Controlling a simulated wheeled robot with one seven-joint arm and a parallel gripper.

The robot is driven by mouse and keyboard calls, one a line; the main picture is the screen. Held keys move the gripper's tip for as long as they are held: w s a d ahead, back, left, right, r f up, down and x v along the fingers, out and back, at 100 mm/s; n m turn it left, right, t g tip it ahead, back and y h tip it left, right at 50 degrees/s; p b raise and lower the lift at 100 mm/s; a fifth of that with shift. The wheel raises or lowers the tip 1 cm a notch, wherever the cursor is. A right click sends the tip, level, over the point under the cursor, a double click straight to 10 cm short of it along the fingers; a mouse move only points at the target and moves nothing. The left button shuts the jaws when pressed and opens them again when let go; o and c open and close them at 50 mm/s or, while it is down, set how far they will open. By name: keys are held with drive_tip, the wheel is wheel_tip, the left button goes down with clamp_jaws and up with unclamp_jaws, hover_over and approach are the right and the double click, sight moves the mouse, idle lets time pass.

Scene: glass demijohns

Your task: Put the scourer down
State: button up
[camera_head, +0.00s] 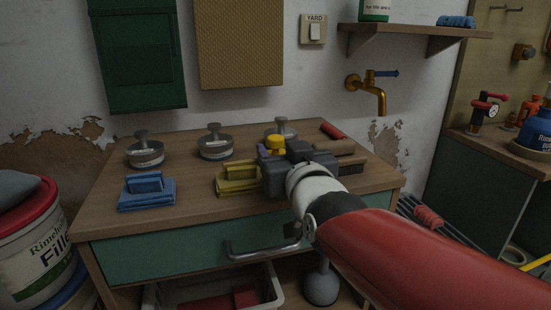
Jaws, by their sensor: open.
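A yellow block with a raised grip (238,181), which looks like a scourer, lies flat on the wooden worktop (200,190) near its front edge. A similar blue one (147,192) lies to its left. My gripper (264,172) is at the right end of the yellow block, its jaws open. The gripper body hides part of that end, so I cannot tell whether the jaws touch it. Nothing shows held up in the jaws.
Three round lidded metal weights (215,148) stand along the back. A yellow-topped thing (276,145) is behind my gripper, with a red-handled tool (331,131) and a brown roll (334,147) to the right. The worktop between the blue and yellow blocks is clear.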

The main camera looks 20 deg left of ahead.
sight(276, 153)
drive_tip(key=shift+x, duration=1.45)
drive_tip(key=c, duration=1.2)
